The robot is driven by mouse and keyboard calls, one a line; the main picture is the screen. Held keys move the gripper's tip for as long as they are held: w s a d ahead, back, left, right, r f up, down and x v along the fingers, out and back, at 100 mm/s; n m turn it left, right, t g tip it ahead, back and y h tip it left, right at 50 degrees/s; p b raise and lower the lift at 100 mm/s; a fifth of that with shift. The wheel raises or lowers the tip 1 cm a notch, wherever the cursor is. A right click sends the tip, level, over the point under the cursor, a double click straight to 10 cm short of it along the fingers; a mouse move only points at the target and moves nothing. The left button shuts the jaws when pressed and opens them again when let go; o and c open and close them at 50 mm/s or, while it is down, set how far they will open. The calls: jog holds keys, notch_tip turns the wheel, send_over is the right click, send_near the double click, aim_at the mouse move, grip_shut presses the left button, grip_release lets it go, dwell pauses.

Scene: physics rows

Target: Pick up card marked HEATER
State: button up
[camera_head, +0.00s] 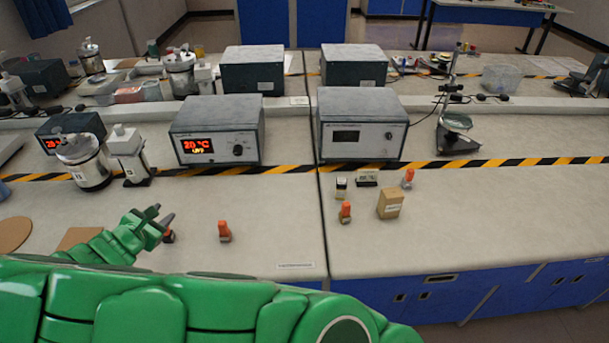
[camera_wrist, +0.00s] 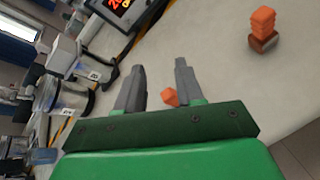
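I cannot make out a card that reads HEATER. A small pale label strip (camera_head: 296,265) lies at the front edge of the bench, and another pale label (camera_head: 299,100) is on the ledge between the instrument boxes. Their print is too small to read. My gripper (camera_head: 160,219) is over the left part of the bench, left of an orange-topped block (camera_head: 224,232). In the wrist view my gripper (camera_wrist: 158,88) has its two grey fingers apart. A small orange piece (camera_wrist: 170,97) shows beyond and between them; it does not look held.
A grey box with a red display (camera_head: 217,135) and a second grey box (camera_head: 360,130) stand behind the striped tape. A metal-lidded jar (camera_head: 84,165) stands at left. A brown box (camera_head: 390,204) and several small blocks stand at right. The bench centre front is mostly clear.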

jog(key=w+d+m+g+h, duration=0.5)
jog(key=w+d+m+h, duration=0.2)
jog(key=w+d+m, duration=1.6)
jog(key=w+d+m+g+h, duration=0.2)
jog(key=d+m+g, duration=0.2)
jog(key=d+m, duration=1.1)
jog(key=m+g+h, duration=0.1)
jog(key=m+g, duration=0.3)
jog(key=m, duration=0.4)
send_near(371, 181)
notch_tip(371, 181, up, 8)
jog(key=d, duration=0.2)
jog(key=f, duration=0.4)
jog(key=shift+w+f, duration=0.2)
jog(key=shift+w, duration=0.2)
jog(key=shift+f, duration=0.55)
jog(key=shift+d+f, duration=0.15)
jog(key=shift+s+x, duration=0.15)
jog(key=shift+x, duration=1.65)
jog(key=shift+s+x, duration=0.1)
jog(key=shift+x, duration=1.7)
jog(key=shift+d, duration=0.1)
